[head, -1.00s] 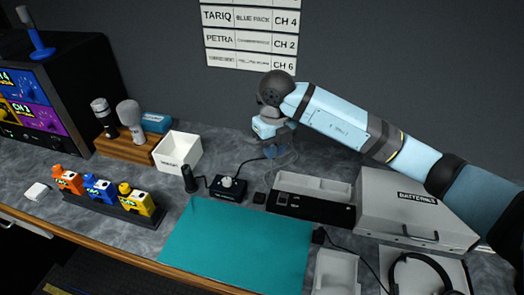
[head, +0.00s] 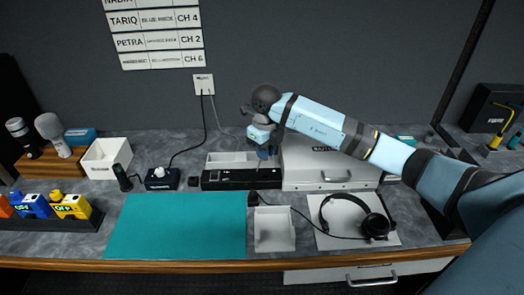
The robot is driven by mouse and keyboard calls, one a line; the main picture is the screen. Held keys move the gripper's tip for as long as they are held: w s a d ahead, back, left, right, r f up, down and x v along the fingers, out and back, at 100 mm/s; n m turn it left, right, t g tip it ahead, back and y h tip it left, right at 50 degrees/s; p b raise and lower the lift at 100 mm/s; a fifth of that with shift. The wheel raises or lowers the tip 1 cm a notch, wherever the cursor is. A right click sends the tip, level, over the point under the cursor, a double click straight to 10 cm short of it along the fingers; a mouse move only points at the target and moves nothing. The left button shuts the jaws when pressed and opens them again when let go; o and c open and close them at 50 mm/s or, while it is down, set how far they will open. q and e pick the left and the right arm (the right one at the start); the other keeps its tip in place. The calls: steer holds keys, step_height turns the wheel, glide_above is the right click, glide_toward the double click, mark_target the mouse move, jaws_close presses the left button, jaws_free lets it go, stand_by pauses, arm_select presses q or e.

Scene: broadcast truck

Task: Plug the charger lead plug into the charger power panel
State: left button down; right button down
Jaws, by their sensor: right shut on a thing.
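A thin grey lead (head: 230,134) runs down the wall toward the gripper. A white wall panel (head: 203,84) is mounted below the name board, left of the gripper and apart from it. A black cable hangs from this panel. My left gripper is not in view.
The grey batteries case (head: 330,170) stands right of the charger. A black box with a white knob (head: 161,179), a white bin (head: 107,158), a white tray (head: 274,229) and headphones (head: 372,224) are on the counter. The teal mat (head: 180,226) is bare.

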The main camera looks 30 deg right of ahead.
mark_target(266, 171)
steer(key=shift+f+b, duration=0.65)
steer(key=shift+f, duration=0.25)
step_height(266, 171, down, 2)
steer(key=shift+f+b, duration=0.2)
steer(key=shift+b, duration=0.6)
steer(key=shift+f+b, duration=0.4)
steer(key=shift+f, duration=0.4)
steer(key=shift+f+b, duration=0.45)
steer(key=shift+f, duration=0.15)
steer(key=shift+f+b, duration=0.4)
steer(key=shift+f, duration=0.2)
